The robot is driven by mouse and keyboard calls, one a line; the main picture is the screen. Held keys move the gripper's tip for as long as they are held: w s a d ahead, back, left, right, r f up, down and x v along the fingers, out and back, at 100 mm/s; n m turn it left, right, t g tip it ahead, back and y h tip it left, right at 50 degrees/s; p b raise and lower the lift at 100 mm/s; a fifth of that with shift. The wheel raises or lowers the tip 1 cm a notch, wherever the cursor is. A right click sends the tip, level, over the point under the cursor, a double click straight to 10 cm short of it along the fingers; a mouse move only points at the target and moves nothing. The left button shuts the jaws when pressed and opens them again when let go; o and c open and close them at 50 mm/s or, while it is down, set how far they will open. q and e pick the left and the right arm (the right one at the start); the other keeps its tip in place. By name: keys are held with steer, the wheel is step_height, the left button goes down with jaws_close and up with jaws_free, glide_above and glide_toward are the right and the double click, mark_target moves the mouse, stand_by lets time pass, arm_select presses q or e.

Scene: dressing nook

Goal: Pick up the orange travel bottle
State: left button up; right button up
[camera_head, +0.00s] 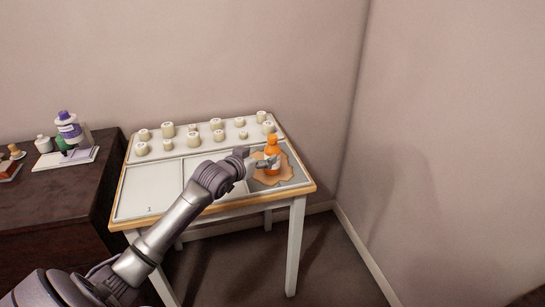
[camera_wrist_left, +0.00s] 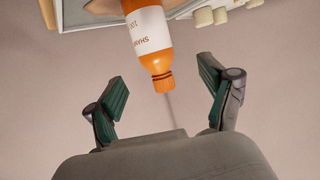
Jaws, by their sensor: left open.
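The orange travel bottle (camera_head: 273,150) stands upright on a tan mat (camera_head: 287,177) in the right section of the small white table. In the left wrist view the bottle (camera_wrist_left: 149,38) shows a white label and its orange cap points toward my gripper. My left gripper (camera_head: 262,161) is beside the bottle, on its left in the head view. In the left wrist view its two fingers (camera_wrist_left: 163,97) are spread wide, with nothing held. The bottle's cap lies near the level of the fingertips in that picture; I cannot tell whether they touch it. My right gripper is not in view.
Several cream jars (camera_head: 193,140) stand in rows at the back of the white table (camera_head: 150,190). A dark dresser (camera_head: 50,205) at the left holds a tray with a purple-capped bottle (camera_head: 68,128). Walls close in behind and at the right. The table's left and middle front sections look clear.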

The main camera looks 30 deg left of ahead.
mark_target(269, 152)
arm_select(q)
steer(key=x, duration=0.7)
steer(key=shift+w+d+f, duration=0.15)
steer(key=shift+w+d, duration=0.1)
steer(key=shift+w, duration=0.05)
steer(key=c, duration=1.3)
